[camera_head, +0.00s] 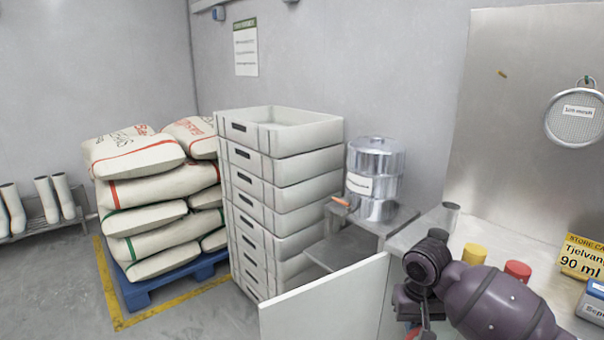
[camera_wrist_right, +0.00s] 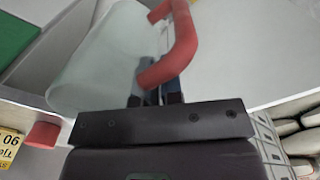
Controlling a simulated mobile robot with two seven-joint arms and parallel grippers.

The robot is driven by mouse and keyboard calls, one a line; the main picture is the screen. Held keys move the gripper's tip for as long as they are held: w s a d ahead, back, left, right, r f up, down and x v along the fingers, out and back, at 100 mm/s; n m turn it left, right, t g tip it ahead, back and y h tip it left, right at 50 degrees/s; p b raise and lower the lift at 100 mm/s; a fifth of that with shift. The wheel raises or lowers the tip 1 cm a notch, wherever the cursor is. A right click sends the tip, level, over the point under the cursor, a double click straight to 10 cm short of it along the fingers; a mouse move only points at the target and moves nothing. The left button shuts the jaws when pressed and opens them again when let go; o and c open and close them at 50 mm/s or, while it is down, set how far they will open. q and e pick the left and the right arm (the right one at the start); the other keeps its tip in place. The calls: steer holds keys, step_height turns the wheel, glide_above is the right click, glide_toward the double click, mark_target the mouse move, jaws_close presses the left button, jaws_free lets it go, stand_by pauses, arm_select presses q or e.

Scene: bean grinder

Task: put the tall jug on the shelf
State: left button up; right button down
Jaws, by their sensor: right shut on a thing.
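My right gripper (camera_wrist_right: 165,92) is shut on the red handle (camera_wrist_right: 182,45) of a pale grey-green jug. The jug's body (camera_wrist_right: 95,70) shows left of the handle in the right wrist view; its full height is not clear. In the head view my right gripper (camera_head: 415,328) is at the lower right, pointing down, with a bit of red at its tip; the jug's body is not visible there. A low metal shelf (camera_head: 345,245) shows under the steel side table; I cannot tell whether it is the task's shelf. My left gripper is not in view.
A white panel (camera_head: 330,300) stands left of my right gripper. A steel canister (camera_head: 375,160) stands on the side table. The counter holds a steel cup (camera_head: 450,214), a yellow lidded thing (camera_head: 474,254), a red one (camera_head: 517,270) and a yellow sign (camera_head: 582,258). Stacked crates (camera_head: 265,190) stand left.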

steer(key=s+a+r+p, duration=0.1)
steer(key=s+r, duration=0.2)
steer(key=s, duration=0.3)
steer(key=s+a+r+p, duration=0.1)
steer(key=s+r, duration=0.3)
steer(key=s, duration=0.3)
steer(key=shift+r+n, duration=0.25)
steer(key=shift+n, duration=0.05)
steer(key=shift+a, duration=0.1)
